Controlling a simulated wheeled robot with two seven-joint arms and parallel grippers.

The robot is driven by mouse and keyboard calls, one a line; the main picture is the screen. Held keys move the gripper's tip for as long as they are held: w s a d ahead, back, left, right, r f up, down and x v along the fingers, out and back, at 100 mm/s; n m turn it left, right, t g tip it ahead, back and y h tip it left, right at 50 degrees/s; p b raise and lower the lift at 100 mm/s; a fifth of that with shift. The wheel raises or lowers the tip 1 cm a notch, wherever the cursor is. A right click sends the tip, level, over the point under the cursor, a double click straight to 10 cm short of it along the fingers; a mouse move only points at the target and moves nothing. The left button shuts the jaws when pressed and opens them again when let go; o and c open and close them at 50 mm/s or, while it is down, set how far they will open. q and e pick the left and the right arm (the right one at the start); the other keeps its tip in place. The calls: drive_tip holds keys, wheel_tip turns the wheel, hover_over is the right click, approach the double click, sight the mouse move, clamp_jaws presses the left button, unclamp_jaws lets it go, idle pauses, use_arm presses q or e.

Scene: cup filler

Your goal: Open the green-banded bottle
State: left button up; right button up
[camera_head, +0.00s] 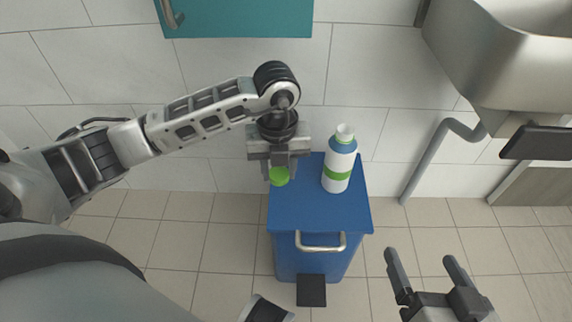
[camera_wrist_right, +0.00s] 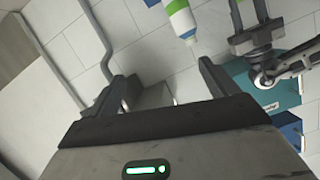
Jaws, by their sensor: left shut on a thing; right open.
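The white bottle with a green band (camera_head: 337,178) stands upright on the right part of the blue bin's lid. Its white neck at the top shows no cap. The bottle also shows at the top of the right wrist view (camera_wrist_right: 181,15). My left gripper (camera_head: 278,170) is shut on a green cap (camera_head: 279,177), to the left of the bottle and apart from it. My right gripper (camera_head: 421,257) is open and empty, right of the bin. Its fingers also show in its wrist view (camera_wrist_right: 160,75).
The blue bin (camera_head: 293,217) has a metal handle (camera_head: 320,248) and a black pedal (camera_head: 311,290) in front. A metal sink (camera_head: 490,60) with a grey drain pipe (camera_head: 425,165) is at right. A teal cabinet (camera_head: 240,18) hangs on the tiled wall.

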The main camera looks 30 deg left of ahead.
use_arm(q)
drive_tip(key=w+a+f+b, duration=0.1)
drive_tip(key=w+f, duration=0.1)
drive_tip(key=w, duration=0.1)
drive_tip(key=w+a+f+b, duration=0.1)
drive_tip(key=w+f+b, duration=0.1)
drive_tip(key=w+f, duration=0.1)
drive_tip(key=w+a+f+b, duration=0.1)
drive_tip(key=w+f, duration=0.1)
drive_tip(key=w, duration=0.1)
drive_tip(key=shift+w+a+f+b, duration=0.3)
drive_tip(key=shift+w+f+b, duration=0.05)
drive_tip(key=shift+f+b, duration=0.05)
drive_tip(key=shift+w+a+f, duration=0.15)
drive_tip(key=shift+w+f, duration=0.25)
drive_tip(key=shift+w, duration=0.05)
drive_tip(key=f+b, duration=0.2)
drive_tip(key=f, duration=0.1)
drive_tip(key=shift+w+a+f+b, duration=0.1)
drive_tip(key=shift+w+f+b, duration=0.1)
drive_tip(key=shift+f+b, duration=0.15)
drive_tip(key=shift+r, duration=0.15)
use_arm(e)
wheel_tip(320, 180, up, 5)
drive_tip(key=w+a+t+y, duration=0.1)
drive_tip(key=w+t+y, duration=0.1)
drive_tip(key=t+y, duration=0.1)
drive_tip(key=shift+w+r+t, duration=0.2)
drive_tip(key=shift+t, duration=0.1)
